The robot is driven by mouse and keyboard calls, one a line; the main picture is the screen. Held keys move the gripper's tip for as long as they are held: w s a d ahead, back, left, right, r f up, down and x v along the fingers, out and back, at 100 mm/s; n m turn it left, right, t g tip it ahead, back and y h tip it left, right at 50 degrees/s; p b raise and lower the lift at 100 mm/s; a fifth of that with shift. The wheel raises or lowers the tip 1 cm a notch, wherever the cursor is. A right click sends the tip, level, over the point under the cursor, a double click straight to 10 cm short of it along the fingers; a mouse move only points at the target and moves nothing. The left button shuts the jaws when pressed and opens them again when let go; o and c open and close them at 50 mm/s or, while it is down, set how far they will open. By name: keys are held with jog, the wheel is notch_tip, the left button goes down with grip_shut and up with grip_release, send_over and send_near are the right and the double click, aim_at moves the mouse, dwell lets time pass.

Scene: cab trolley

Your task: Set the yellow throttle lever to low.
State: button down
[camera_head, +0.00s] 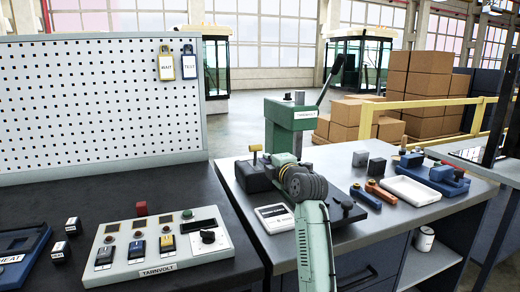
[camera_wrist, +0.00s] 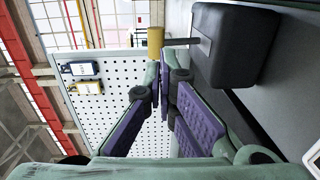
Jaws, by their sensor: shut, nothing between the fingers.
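The yellow throttle lever appears to be the short post with a yellow knob (camera_head: 255,149) on a dark box (camera_head: 251,178) at the left of the right-hand bench. In the wrist view its yellow knob (camera_wrist: 156,41) sits on a grey stem from the dark box (camera_wrist: 240,45). My gripper (camera_head: 274,159) is beside the lever, to its right in the head view. In the wrist view my gripper (camera_wrist: 164,78) is shut and empty, its tips close to the knob. I cannot tell whether they touch. No low marking is readable.
A green press (camera_head: 290,115) with a black handle stands behind my gripper. A TARNVOLT panel (camera_head: 160,245) lies on the left bench before a white pegboard (camera_head: 100,95). A white tray (camera_head: 411,190) and small blocks lie to the right.

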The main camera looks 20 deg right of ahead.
aim_at(256, 146)
jog(key=w+p, duration=0.2)
jog(key=w, duration=0.4)
jog(key=shift+w+a, duration=0.1)
jog(key=shift+w+f+p, duration=0.25)
jog(key=shift+w+p, duration=0.15)
jog(key=shift+w, duration=0.2)
jog(key=shift+w+b, duration=0.15)
jog(key=shift+b, duration=0.2)
jog(key=shift+w+r, duration=0.2)
jog(key=shift+w+b, duration=0.1)
jog(key=shift+b, duration=0.25)
jog(key=shift+w+a+r+b, duration=0.1)
jog(key=shift+w+r+b, duration=0.15)
jog(key=shift+w+b, duration=0.3)
jog(key=shift+w+a+r+b, duration=0.1)
jog(key=shift+w+r+b, duration=0.1)
jog(key=shift+w+b, duration=0.35)
jog(key=shift+w+r, duration=0.15)
jog(key=shift+w, duration=0.65)
jog(key=shift+w+r, duration=0.1)
jog(key=shift+w, duration=0.7)
